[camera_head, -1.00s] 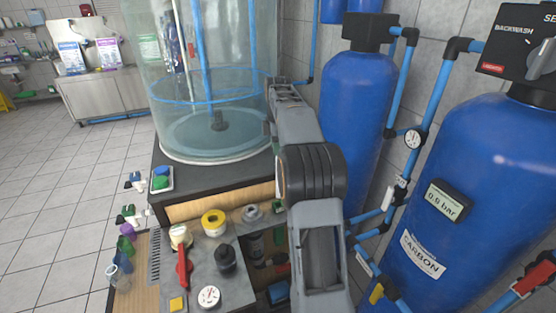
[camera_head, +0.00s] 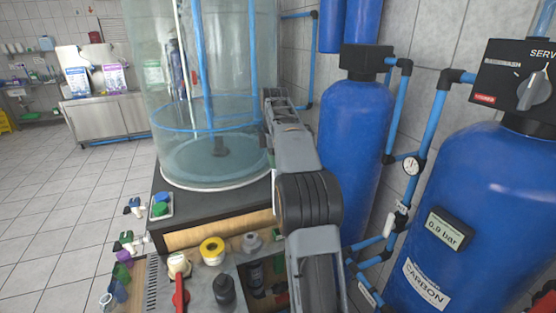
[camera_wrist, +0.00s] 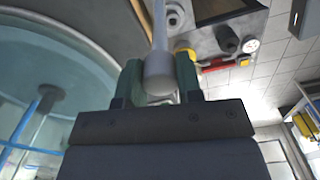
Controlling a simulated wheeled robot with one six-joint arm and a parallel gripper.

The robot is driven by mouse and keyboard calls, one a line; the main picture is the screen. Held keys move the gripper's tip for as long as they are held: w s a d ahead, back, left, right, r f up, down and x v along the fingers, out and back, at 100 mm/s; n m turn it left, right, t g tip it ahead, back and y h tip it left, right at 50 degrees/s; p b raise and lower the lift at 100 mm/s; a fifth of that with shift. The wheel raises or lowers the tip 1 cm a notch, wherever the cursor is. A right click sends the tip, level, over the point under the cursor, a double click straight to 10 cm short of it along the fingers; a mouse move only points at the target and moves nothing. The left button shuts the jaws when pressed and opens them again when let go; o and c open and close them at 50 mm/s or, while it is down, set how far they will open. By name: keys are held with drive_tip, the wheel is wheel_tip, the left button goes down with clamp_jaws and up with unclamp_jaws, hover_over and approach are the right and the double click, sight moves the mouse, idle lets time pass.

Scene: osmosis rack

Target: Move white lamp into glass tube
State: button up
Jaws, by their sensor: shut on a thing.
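In the wrist view my gripper (camera_wrist: 160,75) is shut on the white lamp (camera_wrist: 158,72), a pale rod with a thicker rounded end between the two green fingers. The rod runs up out of the picture, so its far end is hidden. In the head view my arm reaches toward the right side of a large clear cylinder (camera_head: 215,110) with water in its bottom. The gripper and lamp cannot be made out there. I cannot tell whether this cylinder is the glass tube; no other clear tube is plain near the lamp.
The cylinder stands on a dark-topped cabinet (camera_head: 170,208). Blue tanks (camera_head: 352,140) and pipes stand close on the right of my arm. Open tiled floor is at left.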

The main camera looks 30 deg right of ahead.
drive_tip(key=w+a+r+n+p, duration=0.1)
drive_tip(key=a+p, duration=0.2)
drive_tip(key=a, duration=0.5)
wheel_tip(320, 180, down, 7)
drive_tip(key=a+m+b, duration=0.1)
drive_tip(key=b, duration=0.2)
drive_tip(key=shift+w+a+r+b, duration=0.2)
drive_tip(key=shift+w+b, duration=0.15)
drive_tip(key=shift+p, duration=0.5)
idle(0.3)
drive_tip(key=shift+f, duration=0.1)
idle(0.5)
drive_tip(key=shift+f+b, duration=1.35)
drive_tip(key=shift+f, duration=0.75)
wheel_tip(320, 180, down, 7)
drive_tip(key=b, duration=0.4)
